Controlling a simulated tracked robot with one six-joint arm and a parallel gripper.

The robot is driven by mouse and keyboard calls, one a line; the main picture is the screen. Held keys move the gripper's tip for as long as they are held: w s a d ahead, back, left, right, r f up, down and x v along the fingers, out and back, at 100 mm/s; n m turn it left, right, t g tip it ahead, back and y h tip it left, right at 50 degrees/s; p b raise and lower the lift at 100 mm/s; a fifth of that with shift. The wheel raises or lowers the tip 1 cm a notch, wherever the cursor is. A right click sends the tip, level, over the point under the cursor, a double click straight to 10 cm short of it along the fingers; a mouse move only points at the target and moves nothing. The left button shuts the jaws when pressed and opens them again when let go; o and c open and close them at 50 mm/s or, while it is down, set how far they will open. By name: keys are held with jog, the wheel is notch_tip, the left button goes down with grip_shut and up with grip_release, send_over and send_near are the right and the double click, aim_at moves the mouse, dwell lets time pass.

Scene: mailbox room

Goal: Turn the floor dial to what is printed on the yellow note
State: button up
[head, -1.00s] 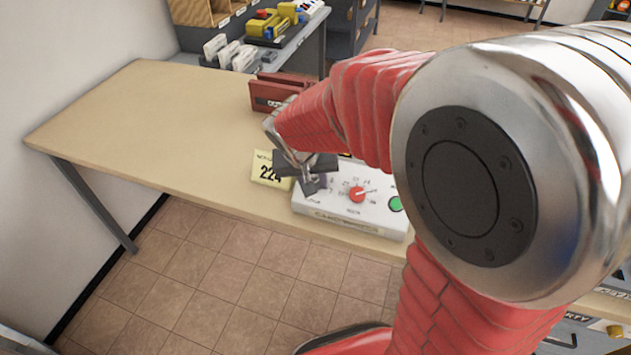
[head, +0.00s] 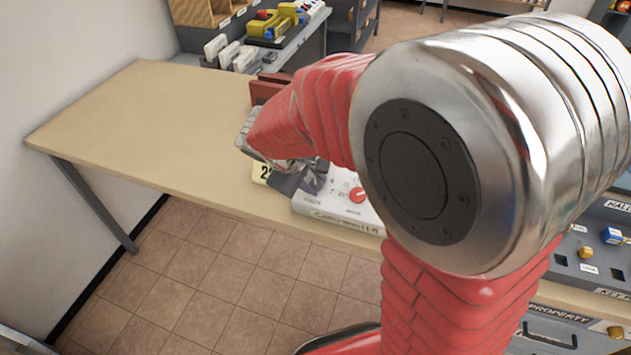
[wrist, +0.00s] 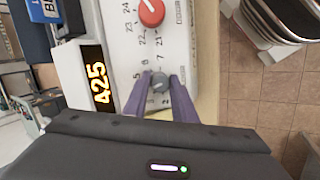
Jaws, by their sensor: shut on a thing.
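A white control box (head: 340,217) stands at the table's front edge. It carries a red dial (head: 357,195), also at the top of the wrist view (wrist: 151,12), with numbers such as 21 to 24 around it. A small grey knob (wrist: 160,82) with a low-number scale sits below it in the wrist view. My gripper (wrist: 159,80) is shut on this grey knob, one purple finger on each side. I cannot read which dial is labelled floor.
An amber display (wrist: 98,78) beside the dials appears to read A25. A dark red holder (head: 265,88) stands behind my arm. The table's left part (head: 130,120) is clear. A side table with a yellow device (head: 272,25) is at the back.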

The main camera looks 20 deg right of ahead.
jog(key=n, duration=0.2)
jog(key=n+h, duration=0.1)
jog(key=n, duration=0.1)
jog(key=shift+s+a+f+n+t, duration=0.1)
jog(key=shift+a+f+n+t, duration=0.1)
jog(key=shift+n+t, duration=0.1)
jog(key=n, duration=0.3)
jog(key=shift+n, duration=0.4)
jog(key=n+t, duration=0.1)
jog(key=n, duration=0.3)
jog(key=shift+s+f+h, duration=0.1)
jog(key=shift+s+h, duration=0.05)
jog(key=shift+h, duration=0.15)
jog(key=shift+n+t, duration=0.5)
jog(key=shift+n, duration=1.5)
jog(key=shift+d, duration=0.1)
jog(key=o, duration=0.7)
jog(key=shift+o, duration=0.2)
jog(key=shift+r, duration=0.2)
